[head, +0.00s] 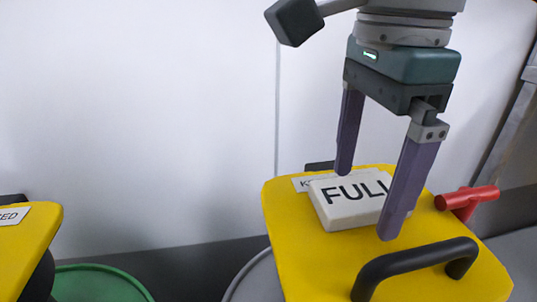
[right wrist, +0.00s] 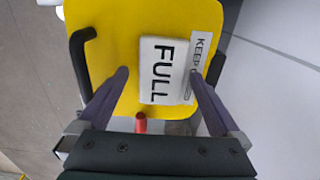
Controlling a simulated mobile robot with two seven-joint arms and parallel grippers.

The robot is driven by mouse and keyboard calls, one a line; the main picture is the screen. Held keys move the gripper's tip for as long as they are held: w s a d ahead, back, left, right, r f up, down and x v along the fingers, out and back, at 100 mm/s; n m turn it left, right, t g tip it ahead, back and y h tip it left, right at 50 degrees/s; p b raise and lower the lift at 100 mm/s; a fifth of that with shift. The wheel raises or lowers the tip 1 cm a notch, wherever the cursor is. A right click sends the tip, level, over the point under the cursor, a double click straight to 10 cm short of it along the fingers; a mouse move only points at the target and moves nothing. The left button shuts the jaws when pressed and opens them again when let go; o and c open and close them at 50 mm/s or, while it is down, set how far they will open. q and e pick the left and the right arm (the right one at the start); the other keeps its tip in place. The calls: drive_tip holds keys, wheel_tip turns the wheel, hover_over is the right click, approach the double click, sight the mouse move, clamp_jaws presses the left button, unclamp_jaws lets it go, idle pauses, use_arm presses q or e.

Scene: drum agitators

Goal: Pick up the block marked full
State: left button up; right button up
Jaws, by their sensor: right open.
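The white block marked FULL (head: 345,203) lies flat on a yellow lid (head: 318,262) in the head view. It also shows in the right wrist view (right wrist: 164,70), with its text turned sideways. My right gripper (head: 368,203) is open and points down over the block. One finger is behind the block and the other in front, and part of the block's right side is hidden by the front finger. In the right wrist view the fingers (right wrist: 158,75) lie on either side of the block, with gaps visible. My left gripper is not in view.
A black handle (head: 415,262) rises from the lid's front. A red fitting (head: 467,197) sticks out at its right. A label starting with KEEP (right wrist: 199,52) lies beside the block. Another yellow lid (head: 28,240) and a green drum rim (head: 100,275) are at left. A pale wall stands behind.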

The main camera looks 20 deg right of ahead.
drive_tip(key=shift+f, duration=0.25)
drive_tip(key=shift+w, duration=0.1)
drive_tip(key=c, duration=1.4)
drive_tip(key=shift+r, duration=0.15)
